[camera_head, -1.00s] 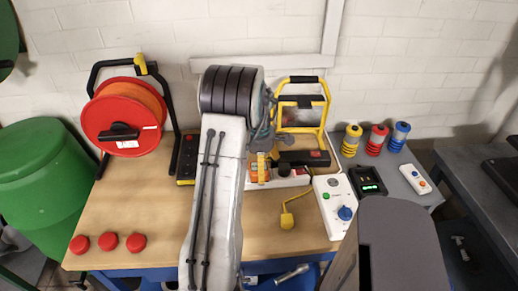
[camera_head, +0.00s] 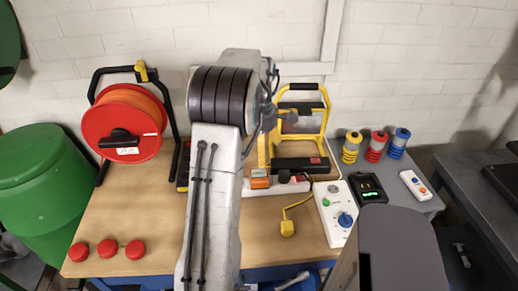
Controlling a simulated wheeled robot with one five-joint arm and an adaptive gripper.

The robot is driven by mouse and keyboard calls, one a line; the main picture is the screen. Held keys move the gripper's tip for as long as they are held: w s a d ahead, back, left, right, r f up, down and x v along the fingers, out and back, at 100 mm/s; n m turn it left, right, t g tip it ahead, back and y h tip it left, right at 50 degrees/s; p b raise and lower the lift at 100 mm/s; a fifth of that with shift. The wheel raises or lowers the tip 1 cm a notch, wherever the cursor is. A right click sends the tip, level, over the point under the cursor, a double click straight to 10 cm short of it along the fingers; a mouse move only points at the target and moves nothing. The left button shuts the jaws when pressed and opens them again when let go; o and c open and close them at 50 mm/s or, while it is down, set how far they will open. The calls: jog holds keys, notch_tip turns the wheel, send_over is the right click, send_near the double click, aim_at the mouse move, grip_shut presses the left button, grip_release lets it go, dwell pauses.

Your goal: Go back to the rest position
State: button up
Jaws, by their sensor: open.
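My arm rises from the bottom of the head view across the workbench (camera_head: 145,215), its dark-banded joint in front of the white wall. My gripper (camera_head: 267,112) shows only in part, as grey pieces just right of that joint. It is open, with nothing seen in it. It appears in front of the left side of a yellow-framed work lamp (camera_head: 322,110); the gap between them cannot be judged. The fingertips are not clear.
A red cable reel (camera_head: 118,108) stands at the left back, with several red caps (camera_head: 107,249) in front. A white control box (camera_head: 337,208), a black device (camera_head: 368,188) and coloured spools (camera_head: 376,146) are right. A green bin (camera_head: 40,185) stands left.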

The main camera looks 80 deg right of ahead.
dwell(0.7)
jog(key=w+a+f+m+y, duration=0.15)
jog(key=a+f+m, duration=0.25)
jog(key=a+m, duration=1.1)
jog(key=w+a+r+n+t, duration=0.1)
jog(key=w+a+r+n, duration=0.2)
jog(key=a, duration=0.7)
jog(key=w+a+r+n+t+h, duration=0.1)
jog(key=w+a+r+n, duration=0.2)
jog(key=w+a, duration=0.3)
jog(key=w+a+r+n+t, duration=0.2)
jog(key=w+a+n, duration=0.3)
jog(key=a, duration=0.9)
jog(key=shift+w+r, duration=0.15)
jog(key=shift+r, duration=0.7)
jog(key=shift+h, duration=0.25)
